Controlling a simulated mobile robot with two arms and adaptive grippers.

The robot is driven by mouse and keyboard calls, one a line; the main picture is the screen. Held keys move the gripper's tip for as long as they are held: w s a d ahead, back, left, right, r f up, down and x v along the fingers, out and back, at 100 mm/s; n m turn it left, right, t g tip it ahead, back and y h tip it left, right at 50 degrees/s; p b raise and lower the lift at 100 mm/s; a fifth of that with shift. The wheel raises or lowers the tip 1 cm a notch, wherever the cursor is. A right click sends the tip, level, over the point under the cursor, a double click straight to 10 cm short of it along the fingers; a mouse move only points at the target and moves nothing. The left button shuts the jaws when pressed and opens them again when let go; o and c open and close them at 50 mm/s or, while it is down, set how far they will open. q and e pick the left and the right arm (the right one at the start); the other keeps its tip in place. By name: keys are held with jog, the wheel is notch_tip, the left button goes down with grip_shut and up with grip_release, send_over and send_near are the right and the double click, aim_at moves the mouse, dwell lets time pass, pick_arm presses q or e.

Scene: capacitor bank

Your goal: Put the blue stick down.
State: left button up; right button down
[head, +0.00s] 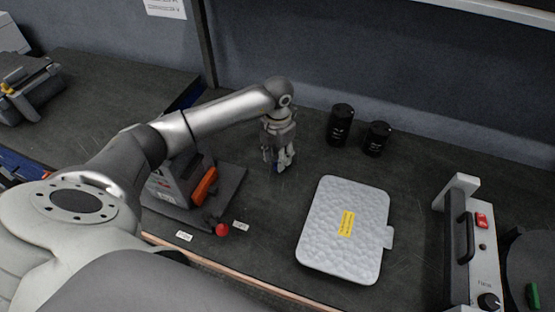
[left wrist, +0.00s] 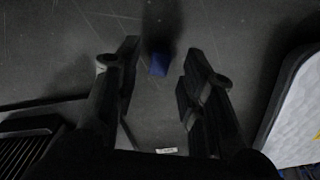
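The blue stick (left wrist: 159,64) shows in the left wrist view between my fingertips, with a dark patch just beyond it. It touches neither finger there, and its lower end cannot be made out clearly. In the head view my left gripper (head: 279,163) points down close above the dark worktop, with a little blue showing at its fingers. In the left wrist view my left gripper (left wrist: 158,75) is open, with a clear gap on both sides of the stick. My right gripper is in neither view.
A grey pad with a yellow label (head: 322,252) lies right of the gripper. Two black cylinders (head: 341,124) (head: 376,138) stand behind it. A device with an orange lever (head: 204,187) and a red knob (head: 222,229) is at its left. A white switch box (head: 484,262) stands far right.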

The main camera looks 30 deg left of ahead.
pick_arm(q)
notch_tip(320, 180, up, 10)
jog(key=shift+r+b, duration=0.15)
jog(key=shift+b, duration=0.3)
dwell(0.4)
